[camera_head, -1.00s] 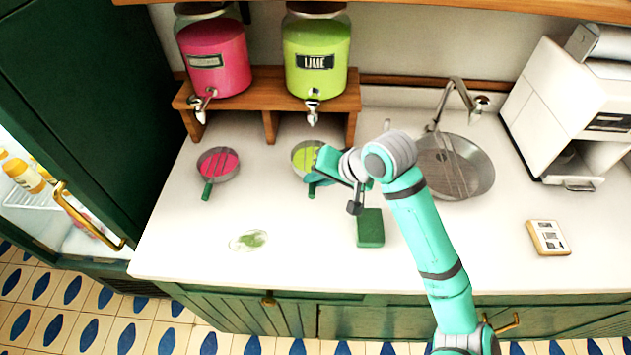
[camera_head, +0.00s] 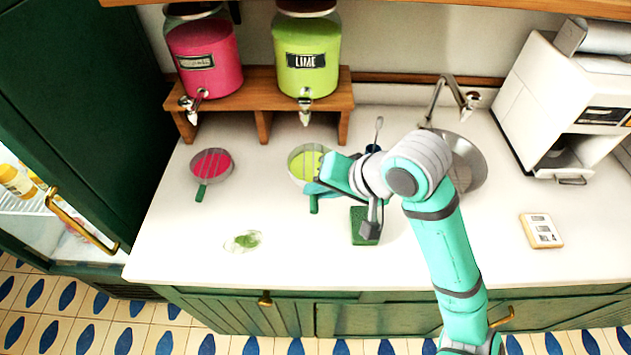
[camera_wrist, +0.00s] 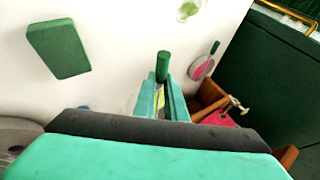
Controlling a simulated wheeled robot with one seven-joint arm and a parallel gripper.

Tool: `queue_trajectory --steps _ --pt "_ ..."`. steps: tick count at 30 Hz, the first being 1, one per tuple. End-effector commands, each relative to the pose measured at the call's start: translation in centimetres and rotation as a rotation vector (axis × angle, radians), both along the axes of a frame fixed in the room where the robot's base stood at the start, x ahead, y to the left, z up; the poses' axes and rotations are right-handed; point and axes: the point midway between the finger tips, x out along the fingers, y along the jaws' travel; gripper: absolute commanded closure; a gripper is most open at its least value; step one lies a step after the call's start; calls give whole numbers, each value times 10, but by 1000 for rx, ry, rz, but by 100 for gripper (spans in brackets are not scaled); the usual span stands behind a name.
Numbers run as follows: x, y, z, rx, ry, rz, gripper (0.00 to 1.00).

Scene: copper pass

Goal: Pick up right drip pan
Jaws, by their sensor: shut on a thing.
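The right drip pan (camera_head: 303,163), a small round pan with green liquid under a rack and a green handle, is below the lime dispenser in the head view. My gripper (camera_head: 314,187) is at the handle side of this pan. In the wrist view my gripper (camera_wrist: 163,97) is shut on the pan's green handle (camera_wrist: 163,66), whose end sticks out past the fingers. Most of the pan is hidden behind the fingers there. I cannot tell whether the pan is lifted off the counter. The left drip pan (camera_head: 212,164) holds red liquid and sits under the pink dispenser.
The lime dispenser (camera_head: 306,60) and pink dispenser (camera_head: 203,62) stand on a wooden stand (camera_head: 264,122) behind the pans. A green sponge-like block (camera_head: 359,219) lies near my arm. A wet green patch (camera_head: 243,241) is on the front counter. A sink (camera_head: 470,165) is at right.

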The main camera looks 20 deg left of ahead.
Motion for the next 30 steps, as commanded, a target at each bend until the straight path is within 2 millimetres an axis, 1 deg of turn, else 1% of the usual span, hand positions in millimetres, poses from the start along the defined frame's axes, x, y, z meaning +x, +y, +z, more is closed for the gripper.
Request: queue_trajectory --steps 6,15,22,30 --pt "-15 -9 8 1 -2 -1 100" --pt "-29 -17 16 1 -1 1 100" --pt "-35 -20 18 1 -1 0 100" --pt "-36 -21 19 1 -1 0 100"
